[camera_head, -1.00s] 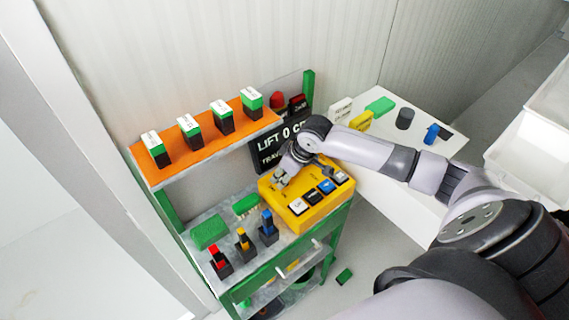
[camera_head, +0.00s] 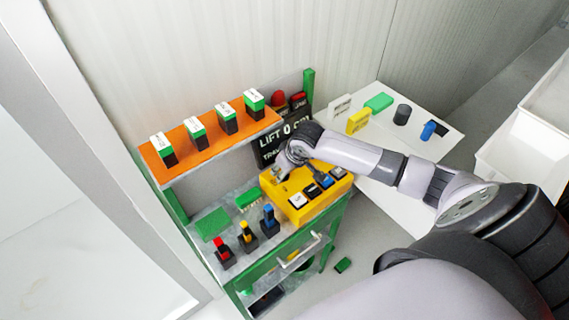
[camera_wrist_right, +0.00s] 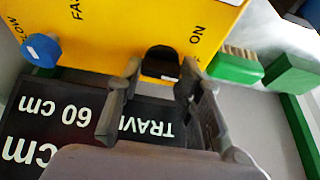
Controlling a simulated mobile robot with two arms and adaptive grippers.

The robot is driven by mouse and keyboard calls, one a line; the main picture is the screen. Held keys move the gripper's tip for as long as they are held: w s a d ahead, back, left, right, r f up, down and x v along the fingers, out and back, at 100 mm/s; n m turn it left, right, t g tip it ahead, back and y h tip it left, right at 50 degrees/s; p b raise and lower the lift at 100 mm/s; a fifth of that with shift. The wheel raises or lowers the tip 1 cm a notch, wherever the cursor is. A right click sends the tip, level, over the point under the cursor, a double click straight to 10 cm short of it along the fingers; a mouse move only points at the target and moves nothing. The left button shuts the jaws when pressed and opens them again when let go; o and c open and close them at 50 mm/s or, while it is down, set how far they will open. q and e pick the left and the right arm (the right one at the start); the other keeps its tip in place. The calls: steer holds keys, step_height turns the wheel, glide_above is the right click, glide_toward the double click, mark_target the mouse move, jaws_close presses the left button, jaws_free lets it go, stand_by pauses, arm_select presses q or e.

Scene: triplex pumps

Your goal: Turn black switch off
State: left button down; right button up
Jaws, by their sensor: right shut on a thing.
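The yellow control box (camera_head: 305,205) stands on the green shelf unit. In the right wrist view its yellow face (camera_wrist_right: 110,25) carries the words ON and FAST and a blue knob (camera_wrist_right: 42,49). The black switch (camera_wrist_right: 161,61) is beside ON, between the two fingertips of my right gripper (camera_wrist_right: 160,75). My right gripper (camera_head: 281,174) is at the box's back left corner in the head view, shut on the black switch. The switch is hidden behind the gripper there. My left gripper is not in view.
A black sign (camera_head: 268,152) stands behind the box. An orange shelf (camera_head: 210,151) with several green-and-black blocks is at left. Red, yellow and blue switches (camera_head: 246,242) stand in front. A white table (camera_head: 373,182) with loose pieces is at right.

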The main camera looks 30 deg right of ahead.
steer(key=o, duration=0.9)
steer(key=shift+r, duration=0.15)
steer(key=v, duration=1.1)
steer(key=shift+s+r, duration=0.25)
steer(key=shift+r, duration=0.1)
